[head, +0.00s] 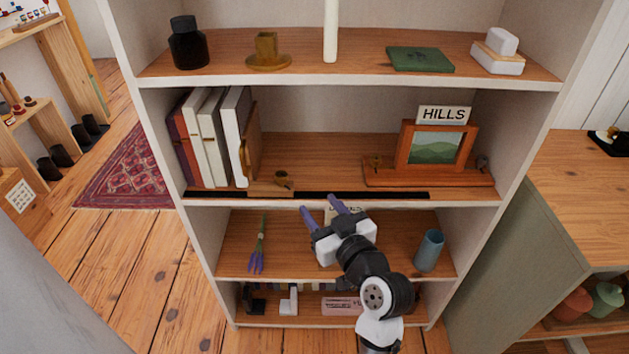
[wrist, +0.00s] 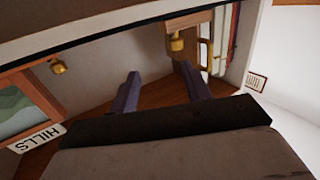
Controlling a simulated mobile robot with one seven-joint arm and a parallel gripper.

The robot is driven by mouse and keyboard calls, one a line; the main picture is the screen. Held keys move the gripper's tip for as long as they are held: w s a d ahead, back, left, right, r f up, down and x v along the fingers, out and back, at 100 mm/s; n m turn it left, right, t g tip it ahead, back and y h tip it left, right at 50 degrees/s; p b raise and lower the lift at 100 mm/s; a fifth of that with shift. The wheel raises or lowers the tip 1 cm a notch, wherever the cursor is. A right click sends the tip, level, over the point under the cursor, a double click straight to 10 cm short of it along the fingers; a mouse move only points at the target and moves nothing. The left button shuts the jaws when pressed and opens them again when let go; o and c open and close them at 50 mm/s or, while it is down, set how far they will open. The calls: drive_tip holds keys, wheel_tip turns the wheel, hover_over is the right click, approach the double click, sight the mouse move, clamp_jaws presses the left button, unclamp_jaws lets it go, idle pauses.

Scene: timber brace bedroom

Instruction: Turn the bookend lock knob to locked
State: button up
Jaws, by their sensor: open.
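The wooden bookend (head: 252,148) stands against the right end of a row of books on the middle shelf, its flat base reaching right. A brass lock knob (head: 282,178) sits at the base's right end; its setting is too small to read. The knob also shows in the wrist view (wrist: 177,43), just beyond the fingertips, with the bookend's brass-edged upright (wrist: 206,52) to its right.
A black rail (head: 330,195) runs along the shelf front. A framed picture (head: 436,150) labelled HILLS stands right on a wooden base with another brass knob (head: 376,162). The shelf between is clear. Below are a lavender sprig (head: 259,245) and a blue cup (head: 429,250).

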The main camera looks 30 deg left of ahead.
sight(284, 178)
drive_tip(key=shift+n+g+y, duration=0.3)
drive_tip(key=shift+g+y, duration=0.4)
drive_tip(key=p+x, duration=0.1)
drive_tip(key=x, duration=0.3)
drive_tip(key=s+p+x, duration=0.1)
drive_tip(key=x, duration=0.4)
drive_tip(key=p+x, duration=0.1)
drive_tip(key=x, duration=0.3)
drive_tip(key=shift+s+a+r, duration=0.2)
drive_tip(key=shift+a+r, duration=0.05)
drive_tip(key=shift+a, duration=0.35)
drive_tip(key=c, duration=1)
